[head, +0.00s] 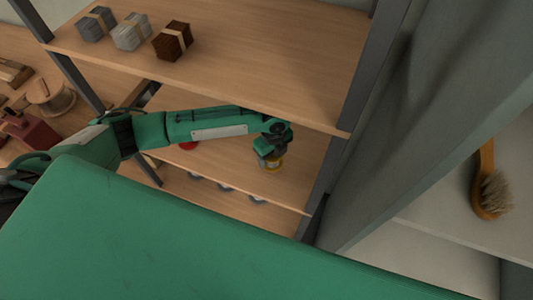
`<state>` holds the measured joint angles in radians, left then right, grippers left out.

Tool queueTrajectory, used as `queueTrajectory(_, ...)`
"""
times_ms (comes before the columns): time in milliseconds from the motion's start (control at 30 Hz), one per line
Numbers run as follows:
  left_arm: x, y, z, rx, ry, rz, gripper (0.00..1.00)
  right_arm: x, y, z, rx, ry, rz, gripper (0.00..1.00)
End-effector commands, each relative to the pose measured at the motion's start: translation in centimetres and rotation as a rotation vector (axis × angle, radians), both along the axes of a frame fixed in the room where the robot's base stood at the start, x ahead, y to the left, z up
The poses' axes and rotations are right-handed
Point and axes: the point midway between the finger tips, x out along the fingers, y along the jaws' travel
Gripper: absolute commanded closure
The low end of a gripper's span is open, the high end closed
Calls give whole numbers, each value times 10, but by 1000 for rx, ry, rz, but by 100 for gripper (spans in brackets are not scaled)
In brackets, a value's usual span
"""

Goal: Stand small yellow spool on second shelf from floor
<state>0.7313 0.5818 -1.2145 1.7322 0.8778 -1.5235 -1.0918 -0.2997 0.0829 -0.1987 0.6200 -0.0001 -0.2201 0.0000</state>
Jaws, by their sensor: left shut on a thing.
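The small yellow spool (272,165) is at the end of my left arm, low over the right part of a middle shelf board (288,186). My left gripper (270,155) is shut on the spool from above. The spool looks about upright, and its top is hidden by the gripper. I cannot tell whether its base touches the board. My right gripper is not in view.
The upper shelf (250,55) carries several tied bundles, one dark brown (172,41). A red thing (188,146) shows partly behind my arm. A dark post (318,205) bounds the shelf at right. A brush (488,185) hangs further right.

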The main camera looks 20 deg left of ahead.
Motion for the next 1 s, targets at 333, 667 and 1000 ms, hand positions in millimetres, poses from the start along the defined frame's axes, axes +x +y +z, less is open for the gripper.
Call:
queueTrajectory(333, -1, 0, -38, 1, 2, 1, 60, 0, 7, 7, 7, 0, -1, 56)
queueTrajectory(667, 0, 0, -42, 0, 0, 1, 60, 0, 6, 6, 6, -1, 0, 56)
queueTrajectory(1000, 0, 0, -43, 0, 0, 1, 14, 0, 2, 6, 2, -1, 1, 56)
